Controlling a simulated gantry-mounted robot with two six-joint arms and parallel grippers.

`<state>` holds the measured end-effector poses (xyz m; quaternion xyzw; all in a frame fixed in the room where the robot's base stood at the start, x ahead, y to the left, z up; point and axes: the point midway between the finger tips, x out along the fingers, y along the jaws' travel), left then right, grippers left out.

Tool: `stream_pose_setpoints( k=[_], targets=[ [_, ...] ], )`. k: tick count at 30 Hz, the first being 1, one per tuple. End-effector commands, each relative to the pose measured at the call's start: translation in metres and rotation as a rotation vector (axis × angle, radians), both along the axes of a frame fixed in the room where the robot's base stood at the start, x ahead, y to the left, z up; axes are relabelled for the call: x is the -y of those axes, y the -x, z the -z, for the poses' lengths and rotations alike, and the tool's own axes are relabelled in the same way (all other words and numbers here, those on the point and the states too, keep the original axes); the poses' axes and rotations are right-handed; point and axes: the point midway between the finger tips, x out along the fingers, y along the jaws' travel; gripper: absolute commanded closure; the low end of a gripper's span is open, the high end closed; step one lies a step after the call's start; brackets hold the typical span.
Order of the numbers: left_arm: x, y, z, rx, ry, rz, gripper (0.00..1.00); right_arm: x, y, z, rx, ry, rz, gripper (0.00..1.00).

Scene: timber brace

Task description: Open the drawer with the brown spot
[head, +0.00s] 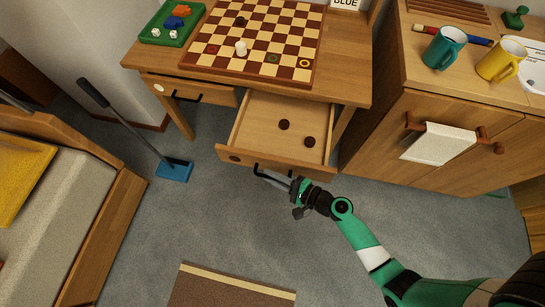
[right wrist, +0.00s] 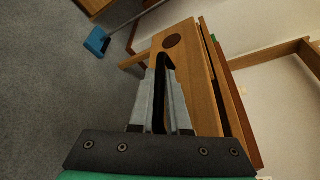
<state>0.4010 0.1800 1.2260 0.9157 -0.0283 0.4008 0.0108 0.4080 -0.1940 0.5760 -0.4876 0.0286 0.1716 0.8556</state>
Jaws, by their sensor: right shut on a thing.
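The drawer with the brown spot (head: 262,145) is pulled well out from under the table, on the right side. Its dark brown spot (head: 234,158) is at the left end of its front, and it also shows in the right wrist view (right wrist: 172,41). Two dark round pieces (head: 284,125) (head: 309,142) lie inside it. My right gripper (head: 268,178) is at the drawer front, shut on its black handle (right wrist: 160,95). The fingers partly hide the handle. My left gripper is not in view.
A shut drawer with a white spot (head: 159,88) is to the left. A checkerboard (head: 250,35) and green tray (head: 173,41) are on the table. A cabinet (head: 455,125) with a hanging white towel (head: 440,143) stands right. A blue dustpan (head: 174,170) is on the floor.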

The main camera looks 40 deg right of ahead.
Motion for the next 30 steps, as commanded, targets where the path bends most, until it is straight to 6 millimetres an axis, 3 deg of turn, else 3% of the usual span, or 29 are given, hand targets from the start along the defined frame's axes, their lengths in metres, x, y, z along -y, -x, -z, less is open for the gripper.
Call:
stream_pose_setpoints(
  k=[10, 11, 15, 30],
  targets=[
    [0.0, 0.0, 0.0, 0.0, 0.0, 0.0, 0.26, -0.0005, 0.0003, 0.0003, -0.001, 0.0, -0.001, 1.0],
    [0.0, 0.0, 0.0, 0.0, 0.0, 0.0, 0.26, -0.0005, 0.0003, 0.0003, -0.001, 0.0, -0.001, 0.82],
    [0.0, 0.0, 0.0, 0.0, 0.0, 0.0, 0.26, -0.0004, 0.0003, 0.0004, -0.001, 0.0, -0.001, 0.56],
    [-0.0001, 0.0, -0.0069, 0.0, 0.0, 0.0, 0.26, -0.0029, 0.0073, -0.0065, -0.002, -0.001, -0.012, 0.55]
  ],
)
